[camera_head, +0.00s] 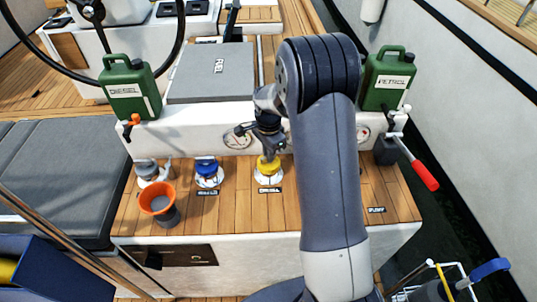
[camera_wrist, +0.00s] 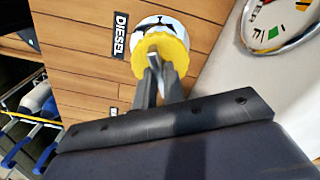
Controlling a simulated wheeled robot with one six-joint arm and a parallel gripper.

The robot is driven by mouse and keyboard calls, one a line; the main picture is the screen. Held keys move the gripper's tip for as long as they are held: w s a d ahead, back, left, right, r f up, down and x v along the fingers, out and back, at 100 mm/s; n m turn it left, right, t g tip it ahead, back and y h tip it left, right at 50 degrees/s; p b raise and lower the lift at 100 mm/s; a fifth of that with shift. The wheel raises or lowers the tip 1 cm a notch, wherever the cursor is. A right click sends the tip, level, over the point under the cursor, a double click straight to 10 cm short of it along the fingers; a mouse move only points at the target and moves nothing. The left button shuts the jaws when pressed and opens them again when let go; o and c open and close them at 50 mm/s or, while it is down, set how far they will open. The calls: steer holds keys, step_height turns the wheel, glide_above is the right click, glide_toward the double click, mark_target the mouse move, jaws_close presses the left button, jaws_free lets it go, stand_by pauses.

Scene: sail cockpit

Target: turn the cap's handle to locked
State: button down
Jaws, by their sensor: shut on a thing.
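A yellow cap (camera_head: 268,165) sits on a white round plate on the wooden deck, above a DIESEL label (camera_head: 269,190). It also shows in the wrist view (camera_wrist: 164,45), with the DIESEL label (camera_wrist: 121,35) beside it. My gripper (camera_head: 268,152) is above the cap and reaches down to it. In the wrist view my gripper's fingers (camera_wrist: 156,65) are close together at the cap's near side, shut on its handle. The handle itself is mostly hidden between the fingers, so its angle is hard to tell.
A blue cap (camera_head: 207,168), a grey cap (camera_head: 148,170) and an orange funnel (camera_head: 159,198) stand to the left. A DIESEL can (camera_head: 128,88) and a PETROL can (camera_head: 388,80) stand behind. A red-handled lever (camera_head: 424,175) is at right. A gauge (camera_head: 237,136) is behind the cap.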

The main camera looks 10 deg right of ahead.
steer(key=m+b, duration=0.1)
steer(key=m, duration=0.5)
steer(key=shift+m, duration=0.3)
stand_by(0.4)
steer(key=c, duration=1.5)
jaws_free()
step_height(320, 180, up, 11)
steer(key=shift+f, duration=0.1)
step_height(320, 180, down, 11)
steer(key=shift+r, duration=0.1)
